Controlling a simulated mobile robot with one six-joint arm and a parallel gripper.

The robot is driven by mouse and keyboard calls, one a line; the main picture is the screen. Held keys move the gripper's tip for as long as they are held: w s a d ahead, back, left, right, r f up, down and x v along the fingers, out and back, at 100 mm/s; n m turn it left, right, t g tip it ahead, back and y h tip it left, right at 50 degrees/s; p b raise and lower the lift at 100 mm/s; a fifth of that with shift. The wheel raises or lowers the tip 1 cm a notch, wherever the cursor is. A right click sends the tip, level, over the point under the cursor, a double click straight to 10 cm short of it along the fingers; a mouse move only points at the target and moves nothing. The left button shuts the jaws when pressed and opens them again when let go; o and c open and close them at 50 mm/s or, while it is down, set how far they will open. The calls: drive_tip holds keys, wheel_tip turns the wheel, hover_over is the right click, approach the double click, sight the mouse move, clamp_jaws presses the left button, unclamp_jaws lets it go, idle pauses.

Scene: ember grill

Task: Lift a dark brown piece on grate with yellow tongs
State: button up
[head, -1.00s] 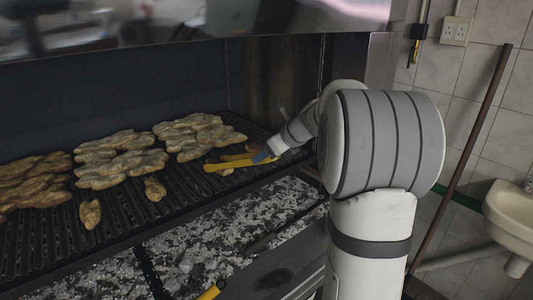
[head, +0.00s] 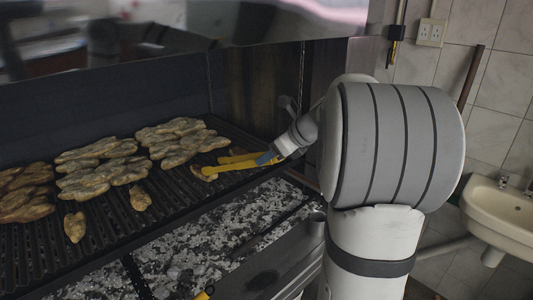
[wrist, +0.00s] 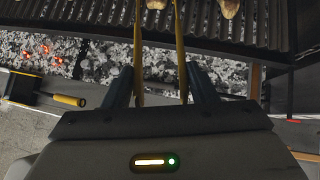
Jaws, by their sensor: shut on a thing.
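My gripper (head: 270,157) is shut on the yellow tongs (head: 238,163), low over the front right part of the grate. In the wrist view its fingers (wrist: 160,72) hold the two tong arms (wrist: 139,55), which stand apart and run forward over the grate. A small brown piece (head: 202,174) lies on the grate at the tong tips in the head view. The wrist view shows a piece (wrist: 174,7) close to the right tong arm, cut by the top edge; I cannot tell whether the tongs touch it. Another piece (wrist: 230,8) lies further right.
Several larger pieces (head: 98,167) lie in clusters on the dark grate (head: 155,225). Two small single pieces (head: 75,227) lie nearer its front edge. Ash and embers (head: 215,234) lie below. A metal hood (head: 230,20) hangs above. A sink (head: 500,214) stands at right.

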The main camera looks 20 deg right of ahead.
drive_tip(key=p+v, duration=0.1)
drive_tip(key=v, duration=0.1)
drive_tip(key=p+v, duration=0.1)
drive_tip(key=v, duration=0.2)
drive_tip(key=p+v, duration=0.2)
drive_tip(key=shift+w+a+r, duration=0.1)
drive_tip(key=shift+w+r, duration=0.1)
drive_tip(key=shift+r, duration=0.3)
drive_tip(key=s+d+p, duration=0.1)
drive_tip(key=s+d, duration=0.3)
drive_tip(key=s, duration=0.9)
drive_tip(key=s+d+p, duration=0.1)
drive_tip(key=s+d, duration=0.3)
drive_tip(key=s, duration=0.9)
drive_tip(key=shift+d, duration=0.2)
